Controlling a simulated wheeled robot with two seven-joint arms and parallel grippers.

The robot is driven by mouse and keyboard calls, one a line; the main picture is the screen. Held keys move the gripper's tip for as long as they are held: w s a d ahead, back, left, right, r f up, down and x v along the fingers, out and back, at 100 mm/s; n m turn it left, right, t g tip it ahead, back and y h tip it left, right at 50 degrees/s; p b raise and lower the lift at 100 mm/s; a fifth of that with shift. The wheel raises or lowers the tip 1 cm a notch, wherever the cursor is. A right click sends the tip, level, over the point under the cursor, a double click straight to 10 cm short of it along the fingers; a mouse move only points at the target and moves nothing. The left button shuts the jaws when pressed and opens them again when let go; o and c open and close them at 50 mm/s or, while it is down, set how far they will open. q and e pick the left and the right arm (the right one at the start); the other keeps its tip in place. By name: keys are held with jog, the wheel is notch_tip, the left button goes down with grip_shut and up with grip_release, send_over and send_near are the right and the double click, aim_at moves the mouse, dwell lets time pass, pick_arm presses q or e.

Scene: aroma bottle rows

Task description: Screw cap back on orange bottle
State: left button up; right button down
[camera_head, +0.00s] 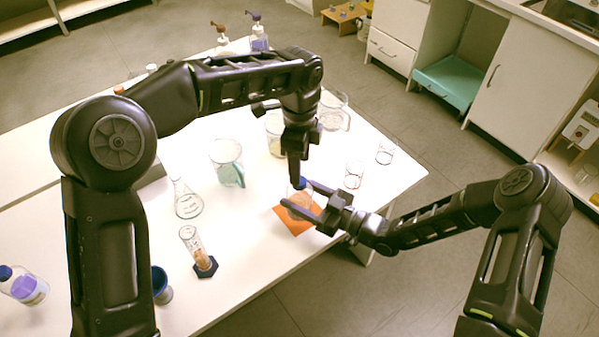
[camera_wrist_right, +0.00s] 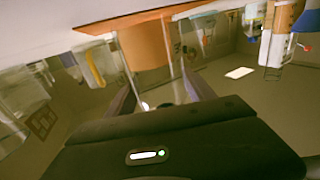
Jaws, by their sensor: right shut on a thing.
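The clear bottle with orange liquid (camera_head: 299,201) stands over an orange mat (camera_head: 291,224) near the table's front edge. My right gripper (camera_head: 304,197) is shut on the bottle, one finger on each side. In the right wrist view the clear bottle wall (camera_wrist_right: 155,85) shows between the fingers, with an orange area above it. A blue cap (camera_head: 298,184) shows at the bottle's top, right under my left gripper (camera_head: 296,178). That gripper points straight down; its fingers overlap in view, so its grip on the cap is unclear. Whether the cap is seated is hidden.
A beaker with teal liquid (camera_head: 228,165), a flask (camera_head: 187,200) and a cylinder on a dark base (camera_head: 200,250) stand to the left. Small glasses (camera_head: 353,174) stand to the right. A purple bottle (camera_head: 28,288) is at far left. Pump bottles (camera_head: 258,38) stand at the back.

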aim_at(311, 201)
jog(key=shift+c, duration=1.3)
grip_release()
pick_arm(q)
notch_tip(311, 201, up, 7)
jog(key=shift+f, duration=0.15)
pick_arm(e)
jog(key=b+v, duration=0.2)
jog(key=v, duration=0.4)
jog(key=shift+s+d+f, duration=0.1)
jog(key=shift+d, duration=0.1)
pick_arm(q)
jog(key=shift+f, duration=0.95)
pick_arm(e)
jog(key=shift+s+d, duration=0.4)
jog(key=shift+d, duration=0.15)
